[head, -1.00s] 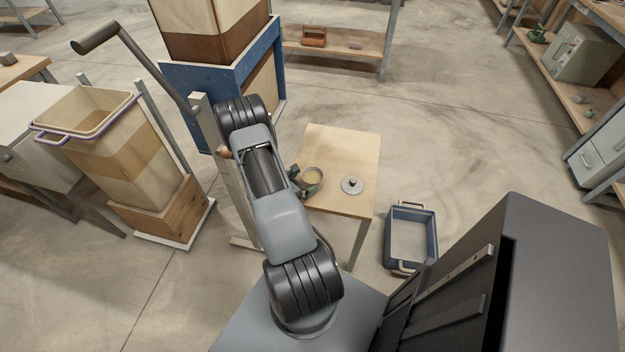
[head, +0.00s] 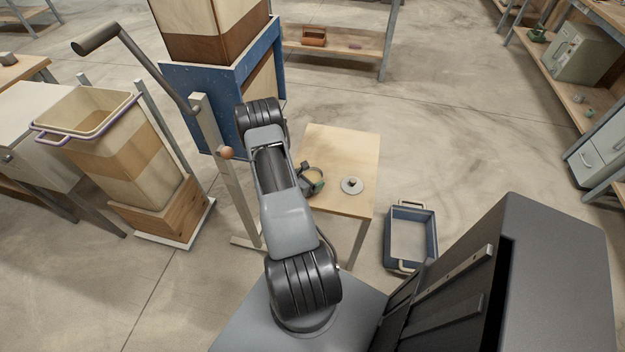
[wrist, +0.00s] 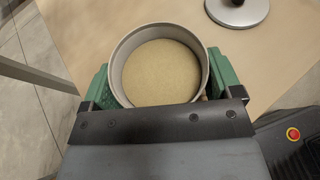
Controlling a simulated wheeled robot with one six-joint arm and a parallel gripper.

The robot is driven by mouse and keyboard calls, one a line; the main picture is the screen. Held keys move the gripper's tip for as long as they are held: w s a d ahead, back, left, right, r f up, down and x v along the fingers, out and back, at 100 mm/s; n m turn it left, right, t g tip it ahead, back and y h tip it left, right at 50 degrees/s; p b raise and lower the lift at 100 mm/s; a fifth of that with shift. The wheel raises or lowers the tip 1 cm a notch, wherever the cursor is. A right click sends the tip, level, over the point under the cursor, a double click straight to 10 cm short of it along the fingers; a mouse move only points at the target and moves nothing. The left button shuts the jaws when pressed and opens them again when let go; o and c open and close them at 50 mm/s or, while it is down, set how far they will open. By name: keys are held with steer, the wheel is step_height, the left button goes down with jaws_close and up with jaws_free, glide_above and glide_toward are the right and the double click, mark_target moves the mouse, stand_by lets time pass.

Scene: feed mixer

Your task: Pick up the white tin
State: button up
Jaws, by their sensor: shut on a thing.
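The white tin (wrist: 158,31) is a round, open pale can filled with tan feed, upright in the wrist view. My gripper (wrist: 160,82) has its green fingers on the tin's left and right sides, shut on it. In the head view my gripper (head: 312,183) is over the small wooden table, and my arm partly hides the tin. I cannot tell whether the tin's base touches the table.
A round lid with a dark knob (head: 352,185) lies on the wooden table (head: 340,150), right of the tin. A blue tray (head: 410,237) is on the floor to the right. The mixer's crank post (head: 226,175) stands close left of my arm.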

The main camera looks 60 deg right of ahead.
steer(key=shift+c, duration=0.7)
